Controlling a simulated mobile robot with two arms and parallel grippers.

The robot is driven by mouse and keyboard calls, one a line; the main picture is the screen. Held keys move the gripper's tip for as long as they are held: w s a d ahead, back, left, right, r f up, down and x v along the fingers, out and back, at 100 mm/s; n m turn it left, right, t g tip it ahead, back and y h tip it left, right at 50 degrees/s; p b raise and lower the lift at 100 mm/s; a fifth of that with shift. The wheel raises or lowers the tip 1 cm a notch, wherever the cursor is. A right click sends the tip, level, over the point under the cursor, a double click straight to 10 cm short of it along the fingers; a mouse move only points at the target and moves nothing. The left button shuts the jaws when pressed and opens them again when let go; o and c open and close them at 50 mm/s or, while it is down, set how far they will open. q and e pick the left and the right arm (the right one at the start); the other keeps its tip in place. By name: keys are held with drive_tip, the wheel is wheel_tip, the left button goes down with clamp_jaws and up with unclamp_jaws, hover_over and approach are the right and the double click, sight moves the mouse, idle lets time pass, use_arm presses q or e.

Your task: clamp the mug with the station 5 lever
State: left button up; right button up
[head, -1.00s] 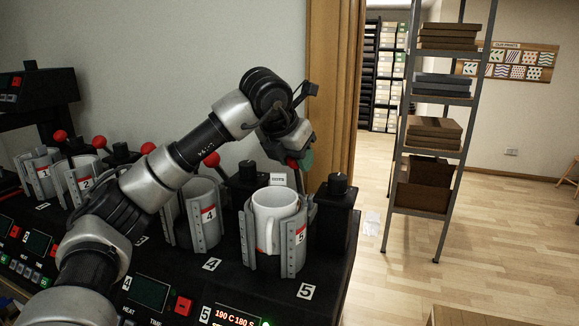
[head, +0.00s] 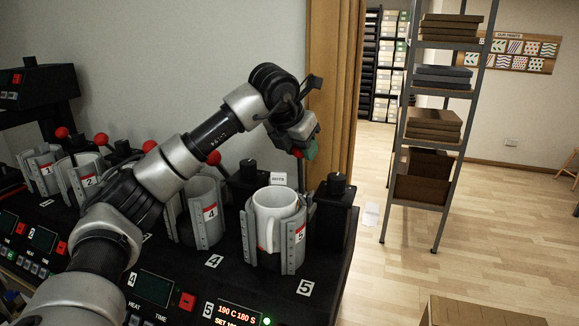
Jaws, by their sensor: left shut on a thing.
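A white mug (head: 268,223) stands upright in the grey clamp of station 5 (head: 291,247), the rightmost press, marked with a red 5. Its handle faces the front left. The station 5 lever's red knob (head: 297,152) shows behind and above the mug, partly hidden by my left gripper (head: 303,149). That gripper is shut on the knob; its fingers are mostly hidden. Grey clamp walls stand at both sides of the mug; I cannot tell how tightly they press on it. My right gripper is not in view.
Station 4 (head: 204,228) stands left of it, seemingly without a mug, with its own red-knobbed lever (head: 213,158). Further presses stand left, partly behind my left arm. A dark post (head: 334,215) is at the right of station 5. A wooden door frame and metal shelf (head: 437,150) stand beyond.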

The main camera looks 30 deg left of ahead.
use_arm(q)
drive_tip(key=shift+w+a+r+p, duration=0.15)
drive_tip(key=shift+w+p, duration=0.2)
drive_tip(key=shift+w+a+p, duration=0.15)
drive_tip(key=shift+w+p, duration=0.25)
drive_tip(key=shift+w, duration=0.2)
drive_tip(key=shift+w+a+p, duration=0.15)
drive_tip(key=shift+w+p, duration=0.25)
drive_tip(key=shift+w, duration=0.15)
drive_tip(key=o, duration=0.7)
drive_tip(key=shift+w+a+f, duration=0.1)
drive_tip(key=shift+f, duration=0.1)
drive_tip(key=shift+c, duration=0.2)
drive_tip(key=shift+r, duration=0.1)
wheel_tip(320, 180, up, 7)
drive_tip(key=s+p, duration=0.1)
drive_tip(key=p, duration=0.3)
drive_tip(key=shift+f, duration=0.2)
